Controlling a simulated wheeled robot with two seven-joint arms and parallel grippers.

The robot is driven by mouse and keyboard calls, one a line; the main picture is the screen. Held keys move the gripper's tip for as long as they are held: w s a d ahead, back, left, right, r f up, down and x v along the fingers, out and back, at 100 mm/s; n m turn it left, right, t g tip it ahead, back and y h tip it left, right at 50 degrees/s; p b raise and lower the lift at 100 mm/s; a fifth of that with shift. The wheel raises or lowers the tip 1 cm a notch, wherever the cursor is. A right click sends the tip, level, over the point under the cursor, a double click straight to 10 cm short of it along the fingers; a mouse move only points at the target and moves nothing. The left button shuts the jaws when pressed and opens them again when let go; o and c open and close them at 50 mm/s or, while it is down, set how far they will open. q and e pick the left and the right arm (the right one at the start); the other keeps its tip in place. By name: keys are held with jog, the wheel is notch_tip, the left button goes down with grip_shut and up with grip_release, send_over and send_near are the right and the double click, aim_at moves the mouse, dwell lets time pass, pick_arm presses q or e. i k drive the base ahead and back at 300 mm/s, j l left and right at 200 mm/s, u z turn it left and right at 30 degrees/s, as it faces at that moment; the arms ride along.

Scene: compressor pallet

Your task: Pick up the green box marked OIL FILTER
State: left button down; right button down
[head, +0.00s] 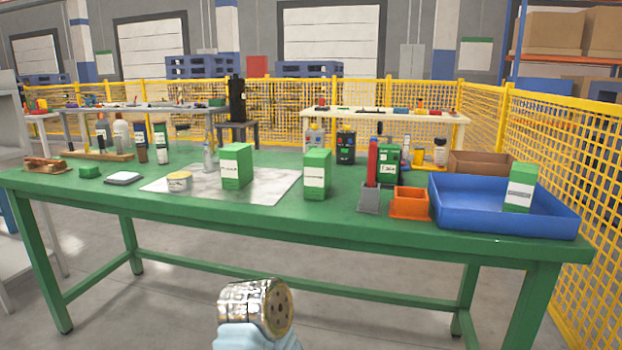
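Several green boxes with white labels are on the green table, and the lettering is too small to read, so I cannot tell which is marked OIL FILTER. One green box (236,166) stands upright on a pale grey sheet (270,193) left of centre. A second green box (317,174) stands upright to its right on the bare table. A third green box (520,187) is in the blue tray (500,222) at the right and leans slightly. A darker green container (388,163) stands behind the red upright item.
The green table (330,218) has a clear front strip. An orange bin (409,203) and a grey holder (374,198) with a red upright item (372,163) stand beside the tray. Yellow mesh fencing (565,150) runs behind and right.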

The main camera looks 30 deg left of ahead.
aim_at(236, 159)
jog(key=u, duration=1.4)
